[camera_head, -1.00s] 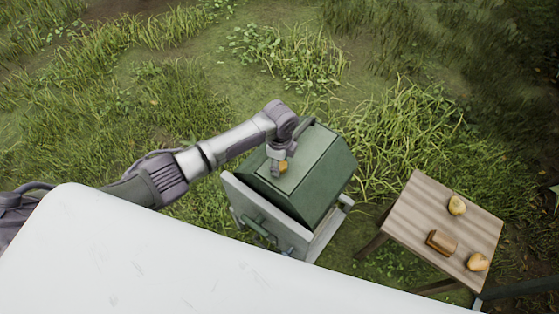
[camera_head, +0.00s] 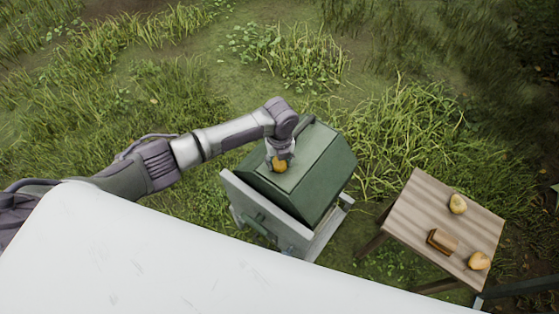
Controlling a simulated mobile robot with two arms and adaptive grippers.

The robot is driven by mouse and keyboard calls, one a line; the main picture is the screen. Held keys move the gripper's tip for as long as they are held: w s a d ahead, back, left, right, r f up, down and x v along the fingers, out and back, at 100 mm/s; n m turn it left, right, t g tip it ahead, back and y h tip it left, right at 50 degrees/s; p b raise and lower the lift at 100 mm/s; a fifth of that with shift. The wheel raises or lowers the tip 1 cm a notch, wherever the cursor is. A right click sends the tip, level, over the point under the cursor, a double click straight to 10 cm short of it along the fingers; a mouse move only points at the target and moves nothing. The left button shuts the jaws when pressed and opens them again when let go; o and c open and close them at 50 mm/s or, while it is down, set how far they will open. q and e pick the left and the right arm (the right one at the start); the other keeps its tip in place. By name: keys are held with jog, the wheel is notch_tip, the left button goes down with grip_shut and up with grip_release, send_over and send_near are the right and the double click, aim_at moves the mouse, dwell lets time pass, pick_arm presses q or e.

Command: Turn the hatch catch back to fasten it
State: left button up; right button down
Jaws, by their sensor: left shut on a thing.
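My right gripper is not in view.
A dark handle (camera_head: 305,125) is at the top edge of the box. A grey board (camera_head: 262,215) stands at its near side. A wooden table (camera_head: 420,200) at right holds two yellow pears (camera_head: 457,204) (camera_head: 479,260) and a brown block (camera_head: 442,241). Grass surrounds them.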

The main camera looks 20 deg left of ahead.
pick_arm(q)
jog(key=shift+m, duration=0.7)
jog(key=o, duration=1.2)
jog(key=shift+c, duration=0.2)
notch_tip(320, 180, up, 12)
